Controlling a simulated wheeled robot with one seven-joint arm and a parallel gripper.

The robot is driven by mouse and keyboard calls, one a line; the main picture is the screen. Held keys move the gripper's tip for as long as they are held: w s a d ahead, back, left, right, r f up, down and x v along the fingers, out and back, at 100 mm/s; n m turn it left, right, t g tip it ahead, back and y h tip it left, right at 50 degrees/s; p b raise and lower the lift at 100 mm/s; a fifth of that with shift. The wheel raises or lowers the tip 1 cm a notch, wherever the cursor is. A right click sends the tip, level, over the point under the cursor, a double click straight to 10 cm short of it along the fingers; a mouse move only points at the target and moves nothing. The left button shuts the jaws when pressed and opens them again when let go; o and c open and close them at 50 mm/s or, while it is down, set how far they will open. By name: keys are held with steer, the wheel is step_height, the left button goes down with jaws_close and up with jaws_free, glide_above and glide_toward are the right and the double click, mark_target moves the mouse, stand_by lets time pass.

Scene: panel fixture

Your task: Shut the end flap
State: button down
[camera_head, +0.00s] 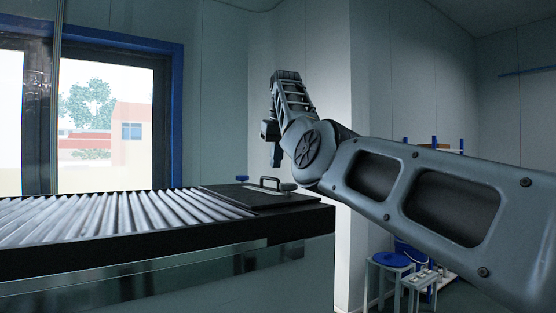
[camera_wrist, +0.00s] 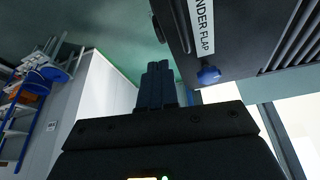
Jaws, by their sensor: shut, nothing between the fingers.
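A dark flat panel (camera_head: 262,198) with a raised handle (camera_head: 270,180) lies at the right end of a roller bed; it looks nearly flat, but I cannot tell whether it is fully shut. In the wrist view a dark panel (camera_wrist: 235,55) carries a white label (camera_wrist: 203,25), partly cut off, whose visible letters read "NDER FLAP". A blue knob (camera_wrist: 208,75) sits by its edge. My gripper (camera_head: 276,163) points down above the panel's far side, apart from it. In the wrist view its fingers (camera_wrist: 157,85) are together and empty, beside the knob.
The roller bed (camera_head: 110,215) fills the left, on a dark frame. A blue-framed window (camera_head: 100,120) is behind it. A wall corner (camera_head: 345,130) stands behind my arm. A blue-topped stool (camera_head: 390,260) and shelving are at the lower right. The air above the rollers is clear.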

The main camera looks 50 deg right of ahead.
steer(key=s+d+r, duration=0.4)
steer(key=s+d, duration=0.1)
steer(key=d, duration=0.2)
steer(key=shift+s+d+r+b, duration=0.2)
steer(key=shift+s+r+b, duration=0.15)
steer(key=shift+b, duration=0.1)
steer(key=shift+s, duration=0.1)
